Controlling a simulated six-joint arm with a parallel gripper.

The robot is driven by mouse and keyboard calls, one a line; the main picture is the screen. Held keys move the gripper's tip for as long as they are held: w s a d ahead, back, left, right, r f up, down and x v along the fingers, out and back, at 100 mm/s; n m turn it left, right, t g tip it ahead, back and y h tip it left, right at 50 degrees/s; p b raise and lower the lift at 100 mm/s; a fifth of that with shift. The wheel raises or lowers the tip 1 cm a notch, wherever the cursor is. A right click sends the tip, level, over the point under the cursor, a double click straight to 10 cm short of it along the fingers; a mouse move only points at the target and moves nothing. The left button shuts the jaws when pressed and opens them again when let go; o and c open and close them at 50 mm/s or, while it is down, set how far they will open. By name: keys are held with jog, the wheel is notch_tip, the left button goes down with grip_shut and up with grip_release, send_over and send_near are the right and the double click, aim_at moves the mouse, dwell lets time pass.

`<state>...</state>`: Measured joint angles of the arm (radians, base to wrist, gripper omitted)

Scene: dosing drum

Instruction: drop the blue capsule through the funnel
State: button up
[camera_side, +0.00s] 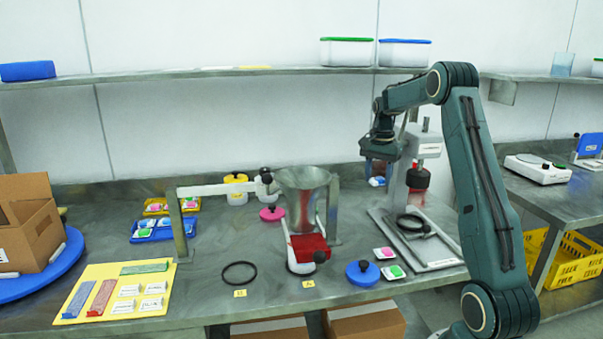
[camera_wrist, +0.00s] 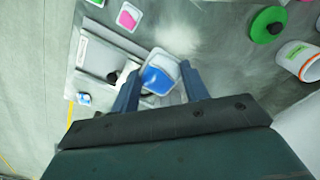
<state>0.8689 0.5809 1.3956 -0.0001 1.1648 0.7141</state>
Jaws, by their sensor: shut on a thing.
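The blue capsule (camera_wrist: 158,80) shows blue and white between my two fingers in the wrist view. My gripper (camera_wrist: 160,92) is shut on it. In the side view my gripper (camera_side: 379,168) is right of the funnel, with a gap between them. A small blue and white shape shows just below the fingers there; I cannot tell for sure that it is the capsule. The grey metal funnel (camera_side: 303,181) stands upright on its stand, above a red-and-white device (camera_side: 309,248) with a dark knob. The funnel's inside is mostly hidden.
A press-like stand with a red-and-black part (camera_side: 418,179) is close right of my gripper, over a metal tray (camera_side: 437,264). A bracket (camera_side: 215,189) stands left of the funnel. A blue lid (camera_side: 363,273) and packets (camera_side: 394,272) lie in front. A shelf (camera_side: 230,73) runs behind.

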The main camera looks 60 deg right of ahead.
dwell(0.6)
notch_tip(320, 180, up, 19)
jog(key=w+a, duration=0.6)
jog(key=a, duration=0.5)
jog(key=w+a, duration=0.6)
jog(key=a, duration=0.4)
jog(key=shift+f, duration=2.65)
jog(key=shift+f, duration=0.15)
jog(key=shift+f, duration=2.85)
